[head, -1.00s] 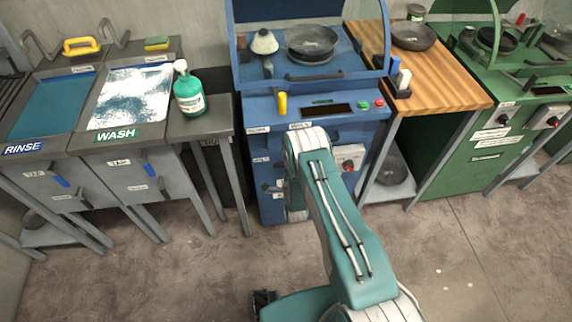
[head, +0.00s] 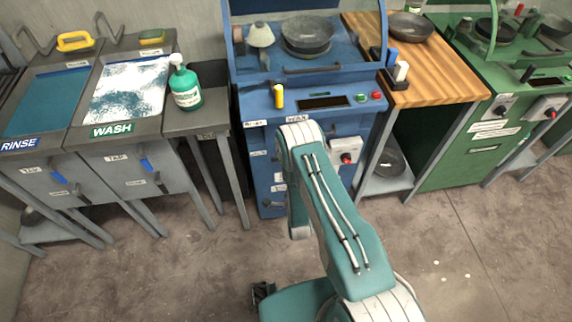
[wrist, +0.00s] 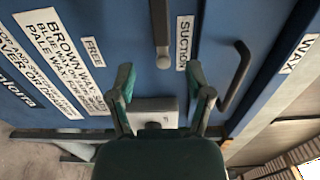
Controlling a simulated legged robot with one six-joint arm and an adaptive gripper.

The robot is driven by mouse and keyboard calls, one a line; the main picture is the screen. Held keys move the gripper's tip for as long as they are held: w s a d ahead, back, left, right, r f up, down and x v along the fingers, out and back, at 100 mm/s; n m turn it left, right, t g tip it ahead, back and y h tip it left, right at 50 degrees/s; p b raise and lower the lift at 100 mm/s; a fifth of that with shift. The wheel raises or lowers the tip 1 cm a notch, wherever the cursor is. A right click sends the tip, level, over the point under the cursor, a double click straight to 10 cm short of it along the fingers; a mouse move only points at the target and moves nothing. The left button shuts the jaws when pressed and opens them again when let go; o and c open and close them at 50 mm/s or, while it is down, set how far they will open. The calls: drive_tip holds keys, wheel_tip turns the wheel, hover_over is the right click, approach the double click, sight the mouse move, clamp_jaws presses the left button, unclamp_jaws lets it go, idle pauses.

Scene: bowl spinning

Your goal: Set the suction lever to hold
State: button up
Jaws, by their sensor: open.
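The suction lever (wrist: 162,38) is a grey bar on the blue machine's front panel, between the FREE label (wrist: 93,52) and the SUCTION label (wrist: 184,42) in the wrist view. Its knobbed end appears between my gripper's fingertips (wrist: 162,72). The two teal-and-dark fingers are spread, with visible gaps to either side of the lever. I cannot tell how deep the lever sits between them. No HOLD label is readable. In the head view the blue machine (head: 262,150) stands in the centre; my arm hides the gripper and lever.
A black bar handle (wrist: 236,78) stands out right of the lever. A grey box (wrist: 153,112) shows behind the fingers. Wash and rinse sinks (head: 112,130) stand left, a wooden counter (head: 440,75) and green machine (head: 480,140) right. The floor (head: 180,270) in front is open.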

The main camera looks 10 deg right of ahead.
drive_tip(key=shift+s, duration=1.7)
